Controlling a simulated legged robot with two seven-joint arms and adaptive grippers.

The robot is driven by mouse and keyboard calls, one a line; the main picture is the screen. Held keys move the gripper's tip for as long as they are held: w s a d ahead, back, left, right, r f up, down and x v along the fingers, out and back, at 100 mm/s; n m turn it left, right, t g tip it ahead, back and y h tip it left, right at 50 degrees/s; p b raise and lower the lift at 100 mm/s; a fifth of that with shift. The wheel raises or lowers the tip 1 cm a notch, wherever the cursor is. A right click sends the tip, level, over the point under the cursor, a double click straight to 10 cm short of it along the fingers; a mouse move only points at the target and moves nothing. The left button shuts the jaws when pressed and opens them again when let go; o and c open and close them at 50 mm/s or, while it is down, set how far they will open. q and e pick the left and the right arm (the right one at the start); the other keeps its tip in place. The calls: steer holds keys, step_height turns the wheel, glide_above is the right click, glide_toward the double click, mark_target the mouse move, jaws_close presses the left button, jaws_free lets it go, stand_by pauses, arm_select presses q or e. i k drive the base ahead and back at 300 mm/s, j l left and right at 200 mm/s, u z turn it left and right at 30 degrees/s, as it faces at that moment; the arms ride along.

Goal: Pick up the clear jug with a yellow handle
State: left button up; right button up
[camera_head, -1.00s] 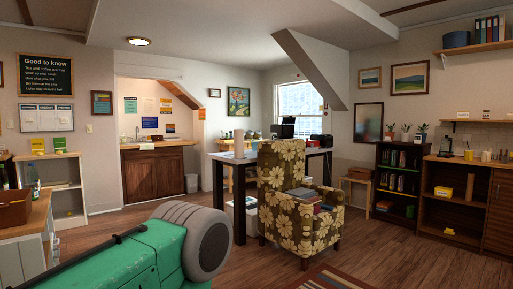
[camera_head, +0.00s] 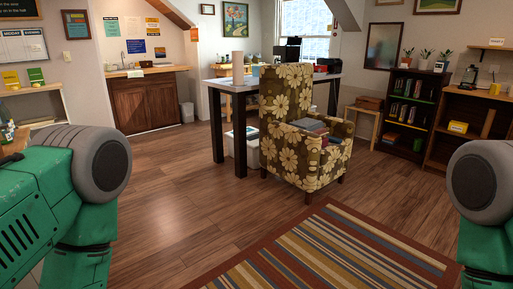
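I cannot make out a clear jug with a yellow handle in the head view. Green and grey links of my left arm show at the lower left, and links of my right arm show at the lower right edge. Neither gripper is in the picture, so what they hold is hidden.
A floral armchair (camera_head: 290,155) with books on its seat stands mid-room beside a dark-legged table (camera_head: 214,124). A striped rug (camera_head: 330,255) lies in front. A bookshelf (camera_head: 408,115) is at right, a sink cabinet (camera_head: 146,103) at back left. Wood floor (camera_head: 185,210) is clear between.

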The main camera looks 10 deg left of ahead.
mark_target(255, 65)
steer(key=i+j+u, duration=0.25)
steer(key=i+u, duration=0.2)
steer(key=i, duration=0.55)
steer(key=i+l+u, duration=0.1)
steer(key=i+u, duration=0.35)
steer(key=i, duration=0.6)
steer(key=i+j, duration=0.1)
steer(key=i, duration=0.6)
steer(key=i+z, duration=0.1)
steer(key=i, duration=0.6)
steer(key=i+j+z, duration=0.1)
steer(key=i, duration=0.6)
steer(key=j, duration=0.1)
